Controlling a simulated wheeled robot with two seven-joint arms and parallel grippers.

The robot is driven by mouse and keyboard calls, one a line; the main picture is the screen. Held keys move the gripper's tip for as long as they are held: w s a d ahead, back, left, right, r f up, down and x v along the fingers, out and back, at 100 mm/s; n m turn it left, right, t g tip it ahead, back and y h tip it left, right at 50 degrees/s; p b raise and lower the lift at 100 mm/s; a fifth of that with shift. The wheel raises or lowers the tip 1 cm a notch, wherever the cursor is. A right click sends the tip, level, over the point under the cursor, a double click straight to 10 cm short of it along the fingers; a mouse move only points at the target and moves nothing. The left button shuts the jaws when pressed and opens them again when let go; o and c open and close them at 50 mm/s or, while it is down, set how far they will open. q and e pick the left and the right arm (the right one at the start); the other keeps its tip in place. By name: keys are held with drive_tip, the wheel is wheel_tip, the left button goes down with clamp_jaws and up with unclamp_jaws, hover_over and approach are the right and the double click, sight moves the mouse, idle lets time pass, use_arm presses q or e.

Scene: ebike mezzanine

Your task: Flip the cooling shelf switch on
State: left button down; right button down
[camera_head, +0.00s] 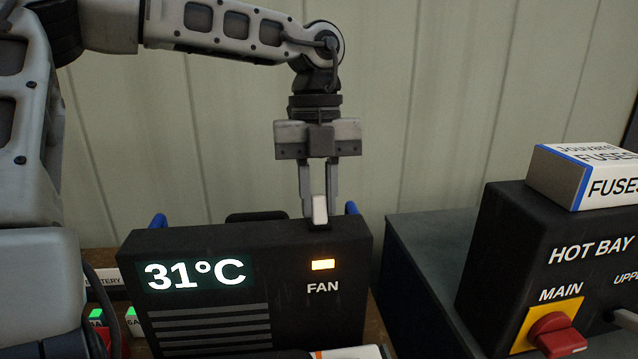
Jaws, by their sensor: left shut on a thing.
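A black box, the fan unit (300,310), stands in the middle of the head view. Its display (196,273) reads 31°C, and a lit amber lamp (323,265) sits above the word FAN. A small white switch lever (320,210) stands up from the top of the box, above the lamp. My left gripper (319,208) reaches down from above, with its two fingers shut on the lever. My right gripper is not in view.
At the right, a black HOT BAY box (500,250) with a red MAIN rotary knob (558,335) carries a FUSES carton (585,177). Batteries with green lights (97,313) are at the lower left. A pale panelled wall (450,100) is behind.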

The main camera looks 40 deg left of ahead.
use_arm(q)
drive_tip(key=c, duration=1.3)
unclamp_jaws()
drive_tip(key=r, duration=0.5)
drive_tip(key=w+a+r, duration=0.1)
drive_tip(key=r, duration=0.4)
drive_tip(key=w+a+r, duration=0.1)
drive_tip(key=r, duration=0.4)
drive_tip(key=shift+a+r, duration=0.25)
drive_tip(key=shift+r, duration=0.05)
